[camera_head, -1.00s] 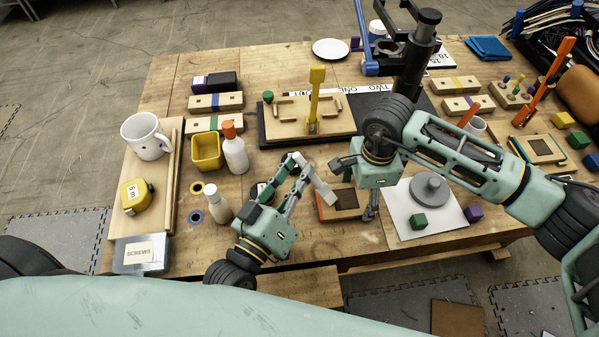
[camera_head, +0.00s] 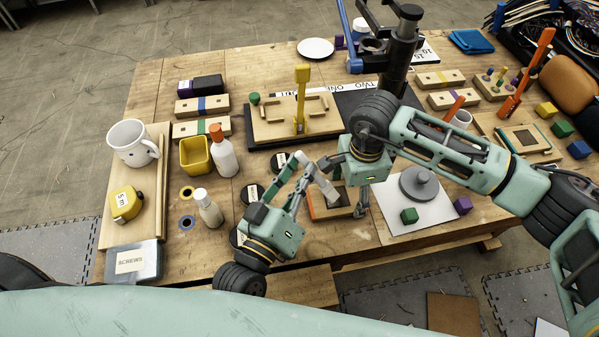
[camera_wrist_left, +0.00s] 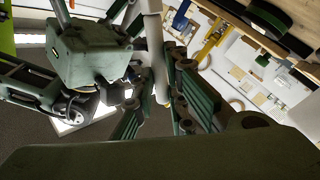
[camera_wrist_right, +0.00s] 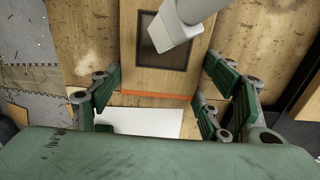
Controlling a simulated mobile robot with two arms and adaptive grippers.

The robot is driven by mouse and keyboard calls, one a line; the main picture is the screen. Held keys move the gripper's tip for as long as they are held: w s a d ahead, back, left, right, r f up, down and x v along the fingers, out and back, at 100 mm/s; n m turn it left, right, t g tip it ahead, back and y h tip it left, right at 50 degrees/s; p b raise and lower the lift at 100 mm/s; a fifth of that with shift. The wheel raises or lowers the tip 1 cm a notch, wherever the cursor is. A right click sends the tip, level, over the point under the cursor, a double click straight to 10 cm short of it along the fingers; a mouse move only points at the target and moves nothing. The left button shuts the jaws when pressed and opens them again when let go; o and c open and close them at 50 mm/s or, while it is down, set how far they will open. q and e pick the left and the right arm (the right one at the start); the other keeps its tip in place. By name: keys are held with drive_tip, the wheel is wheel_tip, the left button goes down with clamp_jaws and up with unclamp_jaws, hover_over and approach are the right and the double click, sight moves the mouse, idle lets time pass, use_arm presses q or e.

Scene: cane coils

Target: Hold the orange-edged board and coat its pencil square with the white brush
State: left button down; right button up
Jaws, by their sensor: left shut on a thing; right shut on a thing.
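The orange-edged board (camera_head: 318,211) lies near the bench's front edge. Its orange edge (camera_wrist_right: 155,95) and dark square (camera_wrist_right: 155,42) show in the right wrist view. My right gripper (camera_wrist_right: 158,90) is shut on the board, with fingers on either side of its orange-edged end. My left gripper (camera_head: 297,188) is shut on the white brush (camera_head: 322,184). The brush is tilted, and its pale head (camera_wrist_right: 186,32) is over the square, hiding part of it. I cannot tell whether it touches. The brush shaft (camera_wrist_left: 155,45) also shows between the left fingers.
A white sheet (camera_head: 400,228) with a grey round weight (camera_head: 418,184) and green cube (camera_head: 409,216) lies right of the board. A white bottle (camera_head: 209,208) and orange-capped bottle (camera_head: 224,158) stand to the left. Another dark-square board (camera_head: 548,145) lies at the right.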

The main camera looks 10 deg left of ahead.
sight(319, 182)
use_arm(q)
drive_tip(key=shift+w+d, duration=0.25)
drive_tip(key=shift+d, duration=0.45)
drive_tip(key=shift+d+f, duration=0.1)
drive_tip(key=shift+w+d, duration=0.35)
drive_tip(key=shift+d, duration=0.55)
drive_tip(key=a, duration=0.6)
drive_tip(key=shift+s+a, duration=0.25)
drive_tip(key=shift+s, duration=0.05)
idle(0.6)
drive_tip(key=shift+w+d, duration=0.2)
drive_tip(key=shift+d, duration=0.3)
drive_tip(key=shift+w+d, duration=0.15)
drive_tip(key=shift+d, duration=0.35)
